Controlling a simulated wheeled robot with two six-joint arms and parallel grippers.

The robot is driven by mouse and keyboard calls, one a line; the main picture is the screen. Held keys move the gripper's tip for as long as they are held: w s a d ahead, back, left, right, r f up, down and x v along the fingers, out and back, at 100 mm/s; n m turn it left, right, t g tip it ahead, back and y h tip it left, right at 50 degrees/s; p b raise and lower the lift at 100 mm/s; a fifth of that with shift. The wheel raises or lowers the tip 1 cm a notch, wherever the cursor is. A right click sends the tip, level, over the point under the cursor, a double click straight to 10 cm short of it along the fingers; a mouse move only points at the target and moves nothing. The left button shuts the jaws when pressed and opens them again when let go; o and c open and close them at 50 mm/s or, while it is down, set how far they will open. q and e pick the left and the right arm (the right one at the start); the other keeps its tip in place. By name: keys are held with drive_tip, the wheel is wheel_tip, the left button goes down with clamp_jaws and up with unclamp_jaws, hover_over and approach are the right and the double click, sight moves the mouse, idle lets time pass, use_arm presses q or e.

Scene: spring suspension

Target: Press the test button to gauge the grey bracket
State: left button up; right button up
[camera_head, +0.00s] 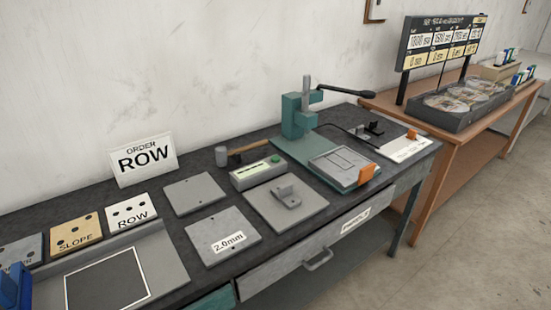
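The grey bracket (286,194) sits on a flat grey plate (312,212) near the middle of the dark bench. Right behind the plate is a grey tester box (242,183) with a pale display strip (255,171) whose text is too small to read. A green button (275,158) is on the box's top at its right end. Nothing covers the button or the bracket. Neither of my grippers shows in the head view.
A green press (297,118) with a black lever (350,93) stands right of the box. A hammer (248,151) lies behind it. A 2.0mm plate (208,235), another grey plate (193,192) and ROW card (131,212) are left. A blue object (12,286) is cut off at the left edge.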

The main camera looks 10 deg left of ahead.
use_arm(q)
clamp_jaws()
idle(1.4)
